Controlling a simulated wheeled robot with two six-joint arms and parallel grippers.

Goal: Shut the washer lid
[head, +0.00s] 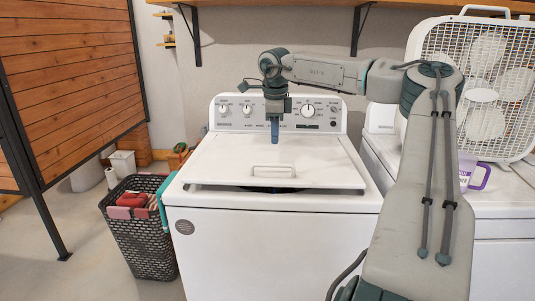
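The white washer (270,240) stands in front of me, with a knobbed control panel at its back. Its white lid (225,160) lies almost flat over the top, with a bar handle (273,168) near the front edge. A dark gap shows under the middle of the lid's front edge, so the lid looks slightly raised there. My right gripper (275,138) points down over the back part of the lid, in front of the control panel. Its blue fingers show as one narrow strip, so their opening is unclear. I cannot tell if they touch the lid. My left gripper is not in view.
A dark laundry basket (145,245) with cloths stands left of the washer. A second white machine (500,215) stands at the right, bearing a box fan (485,85) and a purple-handled container (474,177). A wooden panel (70,80) stands at the left. A shelf (300,3) hangs above.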

